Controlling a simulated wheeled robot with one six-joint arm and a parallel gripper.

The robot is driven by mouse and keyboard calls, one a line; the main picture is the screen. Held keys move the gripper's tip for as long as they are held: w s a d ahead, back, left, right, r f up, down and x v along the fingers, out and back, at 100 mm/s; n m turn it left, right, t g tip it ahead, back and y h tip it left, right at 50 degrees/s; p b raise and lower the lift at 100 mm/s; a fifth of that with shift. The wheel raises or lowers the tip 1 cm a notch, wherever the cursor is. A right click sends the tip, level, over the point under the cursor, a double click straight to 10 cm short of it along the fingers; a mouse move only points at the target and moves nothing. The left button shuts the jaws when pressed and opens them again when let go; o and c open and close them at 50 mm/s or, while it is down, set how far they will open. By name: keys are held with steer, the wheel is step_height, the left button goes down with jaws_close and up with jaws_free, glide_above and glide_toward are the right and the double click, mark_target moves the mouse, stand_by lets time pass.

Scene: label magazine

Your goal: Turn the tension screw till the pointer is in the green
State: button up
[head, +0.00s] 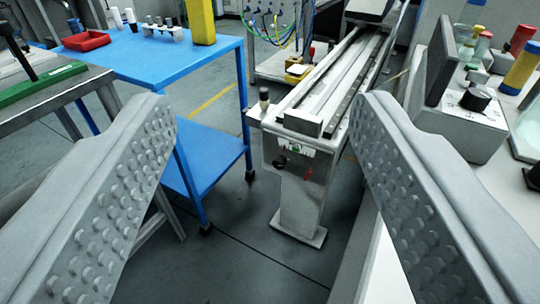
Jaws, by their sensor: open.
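My gripper (266,104) is open and empty, its two studded grey fingers wide apart in the foreground. Between the fingers and farther off stands a long grey rail machine (303,212) on a pedestal. Its front end has a small pale scale (296,147) with a bit of green. A dark round knob (279,161) sits below the scale at left, and a small red part (308,174) at right. I cannot tell for sure which is the tension screw, and the pointer is too small to read. My gripper touches none of these.
A blue trolley (140,62) with a red tray (86,41) and a yellow post (202,22) stands at left. At right, a bench holds a grey box with a black dial (475,98) and several coloured cylinders. Grey floor lies open between trolley and machine.

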steer(key=w+a+f+h, duration=0.1)
steer(key=w+a+f, duration=0.1)
steer(key=w+f, duration=0.8)
steer(key=w+a+f+h, duration=0.1)
steer(key=w+a+f, duration=0.2)
steer(key=w+f, duration=0.75)
steer(key=n+g+h, duration=0.1)
steer(key=g+h, duration=0.1)
steer(key=h, duration=0.5)
glide_toward(277, 165)
steer(key=x, duration=0.9)
steer(key=c, duration=1)
steer(key=shift+o, duration=0.2)
